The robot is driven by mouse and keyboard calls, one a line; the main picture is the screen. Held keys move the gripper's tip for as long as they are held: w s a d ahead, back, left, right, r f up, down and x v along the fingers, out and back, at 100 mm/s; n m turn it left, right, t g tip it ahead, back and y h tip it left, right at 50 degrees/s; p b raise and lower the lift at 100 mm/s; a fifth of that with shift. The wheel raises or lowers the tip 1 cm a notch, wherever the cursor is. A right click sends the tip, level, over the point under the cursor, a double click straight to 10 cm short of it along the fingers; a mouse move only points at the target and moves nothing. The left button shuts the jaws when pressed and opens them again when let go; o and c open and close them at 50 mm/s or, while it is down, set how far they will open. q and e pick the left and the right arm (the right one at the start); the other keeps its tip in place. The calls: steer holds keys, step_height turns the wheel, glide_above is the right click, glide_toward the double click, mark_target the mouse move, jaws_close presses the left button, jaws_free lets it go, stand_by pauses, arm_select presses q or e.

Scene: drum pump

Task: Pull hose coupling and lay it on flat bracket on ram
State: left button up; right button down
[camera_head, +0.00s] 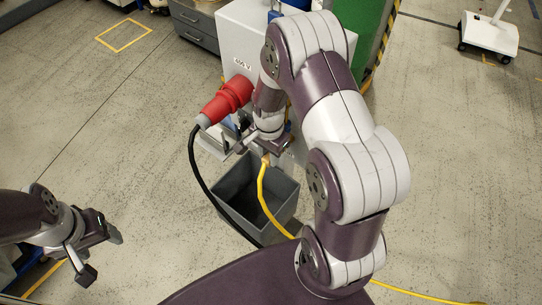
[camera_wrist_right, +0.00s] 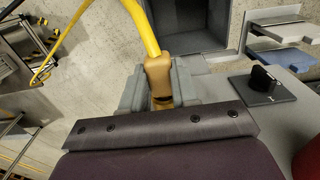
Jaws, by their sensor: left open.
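The brass-coloured hose coupling (camera_wrist_right: 158,72) is on the end of the yellow hose (camera_wrist_right: 141,25). In the right wrist view it sits between the two grey jaws of my right gripper (camera_wrist_right: 160,88), which are closed against its sides. Its lower end is hidden by the gripper, so I cannot tell whether it is seated. In the head view my right gripper (camera_head: 262,150) is at the cabinet's front, with the hose (camera_head: 262,185) hanging below. My left gripper (camera_head: 98,255) is open and empty, at lower left.
A grey open bin (camera_head: 283,192) stands on the floor below my right gripper. A red plug (camera_head: 228,100) with a black cable sticks out from the white cabinet (camera_head: 238,42). A small black part on a dark plate (camera_wrist_right: 262,82) is at right. Floor at left is clear.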

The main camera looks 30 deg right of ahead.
steer(key=shift+a, duration=0.1)
stand_by(0.3)
steer(key=shift+s+a+p, duration=0.2)
steer(key=shift+s+a, duration=0.15)
steer(key=shift+a, duration=0.55)
steer(key=shift+s+a+p, duration=0.15)
steer(key=shift+s+a, duration=0.25)
steer(key=shift+a, duration=0.45)
steer(key=shift+s+a+p, duration=0.2)
steer(key=shift+s+a, duration=0.15)
steer(key=shift+a, duration=0.55)
